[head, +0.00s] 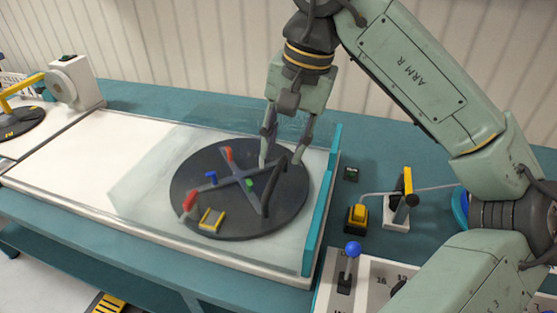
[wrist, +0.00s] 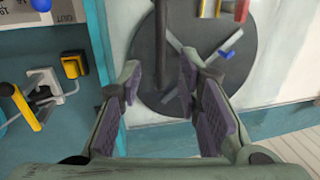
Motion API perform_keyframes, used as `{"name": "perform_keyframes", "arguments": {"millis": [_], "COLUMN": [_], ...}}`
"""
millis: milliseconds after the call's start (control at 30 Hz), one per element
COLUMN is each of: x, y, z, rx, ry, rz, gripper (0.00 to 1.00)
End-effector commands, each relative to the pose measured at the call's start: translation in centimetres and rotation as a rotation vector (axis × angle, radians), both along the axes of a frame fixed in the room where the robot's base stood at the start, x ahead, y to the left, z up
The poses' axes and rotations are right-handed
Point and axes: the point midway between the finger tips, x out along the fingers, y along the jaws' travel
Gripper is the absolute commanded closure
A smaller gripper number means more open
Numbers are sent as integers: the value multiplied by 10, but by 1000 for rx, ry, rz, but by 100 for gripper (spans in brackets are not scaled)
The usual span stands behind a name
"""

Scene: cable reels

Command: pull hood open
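A clear hood (head: 145,190) covers a dark round reel plate (head: 190,180) that has a grey cross and small red, blue, green and yellow pieces. A dark bar handle (head: 268,192) stands out over the right part of the plate. In the wrist view the handle (wrist: 161,40) runs from the top edge down toward the gap between my fingers. My gripper (head: 284,160) is open and points down at the handle's far end; it also shows in the wrist view (wrist: 160,75). I cannot tell whether a finger touches the handle.
A teal upright edge (head: 322,205) borders the hood's right side. To its right are a yellow button (head: 358,216), a yellow-handled switch (head: 407,185) and a blue-knobbed lever (head: 351,250). A white bench surface (head: 75,165) lies clear to the left.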

Motion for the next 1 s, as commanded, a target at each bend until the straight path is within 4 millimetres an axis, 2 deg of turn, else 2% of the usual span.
{"name": "perform_keyframes", "arguments": {"millis": [200,400,667,1000], "x": [2,3,3,3], "y": [6,9,10,10], "z": [-34,-49,-51,-51], "rx": [1,0,1,1], "ry": [2,1,0,0], "rz": [-1,-1,-1,-1], "gripper": [68,68,68,90]}}
